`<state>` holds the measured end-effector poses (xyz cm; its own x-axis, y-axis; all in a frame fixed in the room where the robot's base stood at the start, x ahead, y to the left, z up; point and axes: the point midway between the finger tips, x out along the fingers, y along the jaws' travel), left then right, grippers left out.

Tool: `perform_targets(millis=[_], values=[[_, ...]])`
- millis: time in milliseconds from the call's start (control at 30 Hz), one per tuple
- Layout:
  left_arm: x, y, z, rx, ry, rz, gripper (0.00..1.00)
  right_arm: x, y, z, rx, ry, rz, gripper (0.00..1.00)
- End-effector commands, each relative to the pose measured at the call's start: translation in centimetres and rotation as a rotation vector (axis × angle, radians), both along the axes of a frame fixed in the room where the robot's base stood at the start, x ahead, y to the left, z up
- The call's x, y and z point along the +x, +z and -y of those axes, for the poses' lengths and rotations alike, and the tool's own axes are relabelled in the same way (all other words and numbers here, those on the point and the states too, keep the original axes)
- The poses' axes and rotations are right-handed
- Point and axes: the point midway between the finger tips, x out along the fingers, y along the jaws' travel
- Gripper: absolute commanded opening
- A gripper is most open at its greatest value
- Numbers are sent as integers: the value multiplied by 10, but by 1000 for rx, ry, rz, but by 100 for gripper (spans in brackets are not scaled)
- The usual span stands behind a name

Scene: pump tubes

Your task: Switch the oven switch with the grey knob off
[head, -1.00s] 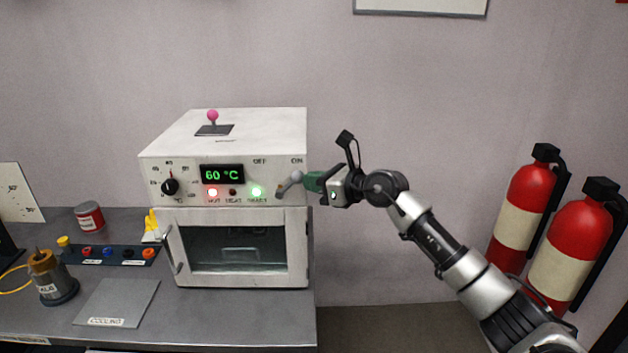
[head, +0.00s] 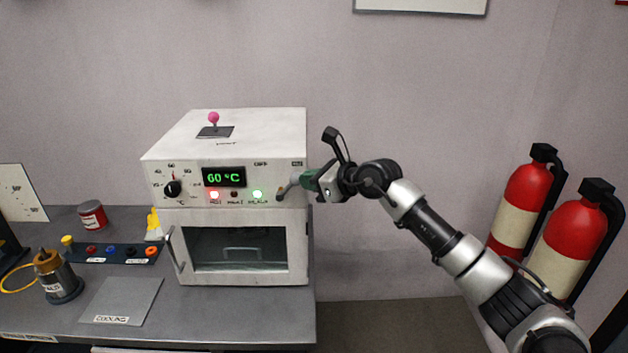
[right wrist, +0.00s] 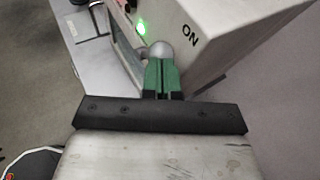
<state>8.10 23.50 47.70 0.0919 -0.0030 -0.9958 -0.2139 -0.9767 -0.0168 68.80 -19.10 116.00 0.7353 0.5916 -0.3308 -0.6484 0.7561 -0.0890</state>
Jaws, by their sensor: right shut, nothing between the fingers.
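The white oven (head: 160,183) stands on the bench with its display reading 60 °C. Its switch with the grey knob (head: 291,184) is at the right end of the front panel. The lever leans right, toward the ON label. My right gripper (head: 304,179) is shut and empty, with its green fingertips just right of the knob. In the right wrist view the round grey knob (right wrist: 161,50) sits right at the tips of my shut green fingers (right wrist: 162,72). I cannot tell whether they touch. My left gripper is not in view.
A pink-knobbed lever (head: 213,118) stands on the oven top. The green light (head: 257,195) and red light (head: 214,195) are lit. A black dial (head: 172,188) is at left. Fire extinguishers (head: 522,215) stand at right.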

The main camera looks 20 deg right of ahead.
Motion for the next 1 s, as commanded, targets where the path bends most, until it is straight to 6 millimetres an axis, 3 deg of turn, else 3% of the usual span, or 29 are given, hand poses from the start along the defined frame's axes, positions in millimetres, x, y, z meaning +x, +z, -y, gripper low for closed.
perform_targets(millis=[400, 1000], values=[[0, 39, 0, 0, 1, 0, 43, 6, 25, -22, -310, 1, -85, 0], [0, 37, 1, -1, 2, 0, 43, 19, 34, -68, -860, 0, -244, 0]])
